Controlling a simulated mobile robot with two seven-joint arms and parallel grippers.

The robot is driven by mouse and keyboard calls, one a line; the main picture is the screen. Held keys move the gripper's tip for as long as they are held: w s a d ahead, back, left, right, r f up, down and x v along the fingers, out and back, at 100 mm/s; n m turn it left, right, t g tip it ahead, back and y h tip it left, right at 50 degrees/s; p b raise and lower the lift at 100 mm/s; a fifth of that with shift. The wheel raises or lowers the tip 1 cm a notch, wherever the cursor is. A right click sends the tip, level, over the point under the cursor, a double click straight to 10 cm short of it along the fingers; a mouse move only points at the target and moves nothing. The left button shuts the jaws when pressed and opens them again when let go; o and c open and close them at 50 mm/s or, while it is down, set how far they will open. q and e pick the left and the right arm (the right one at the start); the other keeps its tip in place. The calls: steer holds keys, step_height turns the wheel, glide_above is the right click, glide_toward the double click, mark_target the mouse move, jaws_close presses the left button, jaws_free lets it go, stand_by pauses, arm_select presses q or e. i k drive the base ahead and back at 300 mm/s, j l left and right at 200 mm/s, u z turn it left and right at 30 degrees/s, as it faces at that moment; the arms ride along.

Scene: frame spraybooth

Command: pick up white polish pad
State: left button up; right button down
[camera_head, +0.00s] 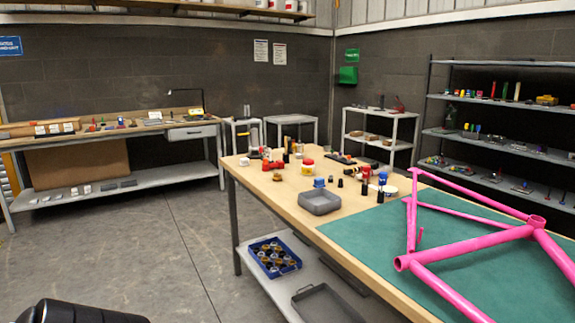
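I cannot pick out a white polish pad with certainty. A flat white round piece (390,190) lies on the wooden workbench (285,196), partly hidden by small dark and blue bottles in front of it. A smaller white item (244,161) sits near the bench's far left corner. Neither of my grippers shows in the view. A dark rounded part of my own body shows at the bottom left edge, well away from the bench top.
A pink bike frame (470,288) lies on a green mat (455,233) at the bench's right. A blue crate (274,257) of jars stands on the lower shelf. Floor (150,245) to the left is clear.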

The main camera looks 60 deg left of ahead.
mark_target(243, 162)
steer(key=u, duration=2.1)
